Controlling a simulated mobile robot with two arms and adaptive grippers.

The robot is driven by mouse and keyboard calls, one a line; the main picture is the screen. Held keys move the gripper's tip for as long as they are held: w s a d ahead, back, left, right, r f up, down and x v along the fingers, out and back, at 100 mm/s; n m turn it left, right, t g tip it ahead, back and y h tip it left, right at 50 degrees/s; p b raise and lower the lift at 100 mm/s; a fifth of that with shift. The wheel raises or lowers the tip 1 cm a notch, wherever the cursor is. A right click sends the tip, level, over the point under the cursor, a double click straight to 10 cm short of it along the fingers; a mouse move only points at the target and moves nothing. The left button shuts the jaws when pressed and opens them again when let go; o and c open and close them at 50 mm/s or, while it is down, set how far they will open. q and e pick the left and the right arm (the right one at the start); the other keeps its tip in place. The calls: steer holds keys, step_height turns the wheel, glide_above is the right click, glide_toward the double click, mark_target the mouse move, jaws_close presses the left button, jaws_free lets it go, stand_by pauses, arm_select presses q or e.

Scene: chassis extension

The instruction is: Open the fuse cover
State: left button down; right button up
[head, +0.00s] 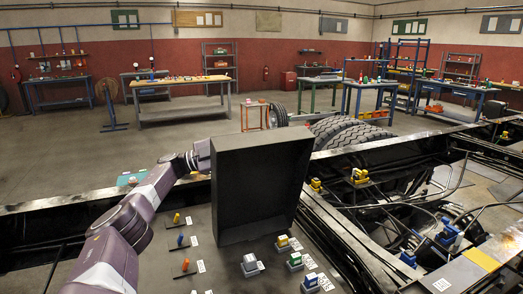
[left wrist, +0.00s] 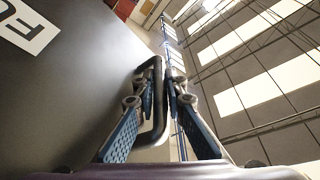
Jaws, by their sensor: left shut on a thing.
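The fuse cover (head: 262,190) is a dark box-like lid. In the head view it stands raised, its hollow side facing me, above the grey fuse panel (head: 215,262). My left arm reaches from the left to behind the cover, which hides the gripper there. In the left wrist view, my left gripper (left wrist: 165,88) is shut on the cover's black bent handle (left wrist: 158,122). The cover's outer face (left wrist: 85,75) fills the left, with part of a white label (left wrist: 28,28) showing. My right gripper is in neither view.
The panel carries yellow, blue and orange levers (head: 180,240) on the left and yellow, green and blue fuses (head: 295,260) on the right. Black chassis rails (head: 70,203) run around it. Large tyres (head: 345,135) and workbenches (head: 180,110) stand behind.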

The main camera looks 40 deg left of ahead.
arm_select(q)
steer(key=shift+w+a+f+n, duration=0.2)
steer(key=shift+w+a+n, duration=0.1)
steer(key=shift+a, duration=0.3)
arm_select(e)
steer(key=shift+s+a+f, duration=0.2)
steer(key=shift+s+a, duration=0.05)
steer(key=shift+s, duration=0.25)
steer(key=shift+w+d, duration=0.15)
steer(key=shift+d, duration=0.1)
arm_select(q)
steer(key=c, duration=2.2)
jaws_free()
steer(key=shift+c, duration=0.2)
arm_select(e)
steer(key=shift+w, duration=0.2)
arm_select(q)
steer(key=v, duration=0.7)
steer(key=shift+s+f, duration=0.2)
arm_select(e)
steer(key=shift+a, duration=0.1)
